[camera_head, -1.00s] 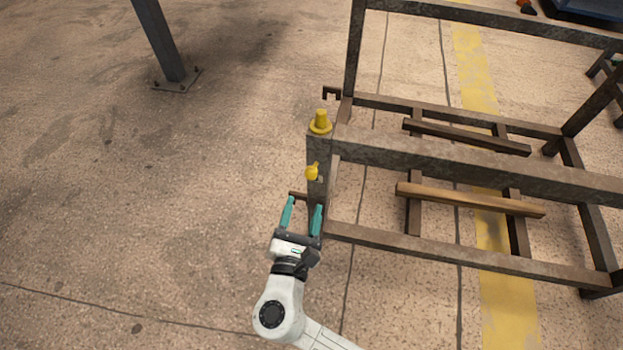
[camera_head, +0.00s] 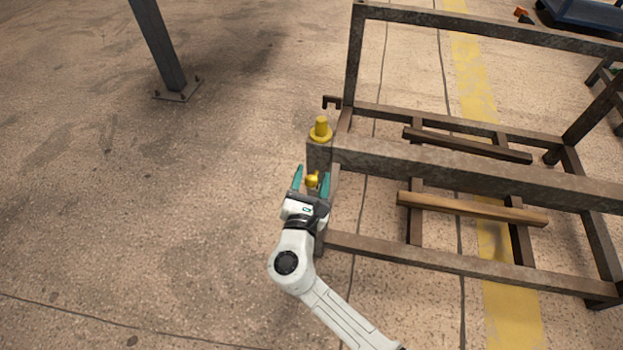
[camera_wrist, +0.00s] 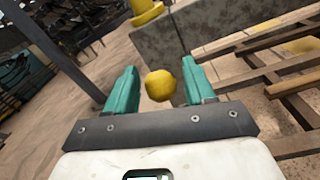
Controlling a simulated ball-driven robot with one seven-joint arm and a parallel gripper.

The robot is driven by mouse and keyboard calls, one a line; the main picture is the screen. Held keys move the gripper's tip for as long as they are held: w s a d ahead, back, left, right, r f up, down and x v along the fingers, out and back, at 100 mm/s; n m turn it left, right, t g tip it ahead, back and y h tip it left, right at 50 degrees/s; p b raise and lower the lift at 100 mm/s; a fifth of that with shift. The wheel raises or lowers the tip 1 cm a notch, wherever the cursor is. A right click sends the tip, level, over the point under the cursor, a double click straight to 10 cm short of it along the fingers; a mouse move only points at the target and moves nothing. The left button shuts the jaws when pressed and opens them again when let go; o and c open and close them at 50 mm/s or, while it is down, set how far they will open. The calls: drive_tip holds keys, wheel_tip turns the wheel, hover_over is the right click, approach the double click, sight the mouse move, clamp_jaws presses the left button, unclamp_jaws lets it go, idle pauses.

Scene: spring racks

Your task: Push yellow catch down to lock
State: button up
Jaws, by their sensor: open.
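The yellow catch (camera_head: 313,180) is a small rounded knob on the near face of the rack's left corner post. In the wrist view its round yellow end (camera_wrist: 160,85) shows between my two teal fingers. My gripper (camera_head: 311,177) is open, with one finger on each side of the catch. I cannot tell whether either finger touches it. The lower part of the catch is hidden behind my gripper in the head view. A yellow stepped cap (camera_head: 320,131) sits on top of the same post, and its edge also shows in the wrist view (camera_wrist: 146,10).
The dark metal rack (camera_head: 430,160) extends to the right, with loose-looking wooden bars (camera_head: 470,209) across its lower frame. A steel column (camera_head: 160,45) stands on the floor at upper left.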

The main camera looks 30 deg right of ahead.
clamp_jaws()
idle(0.4)
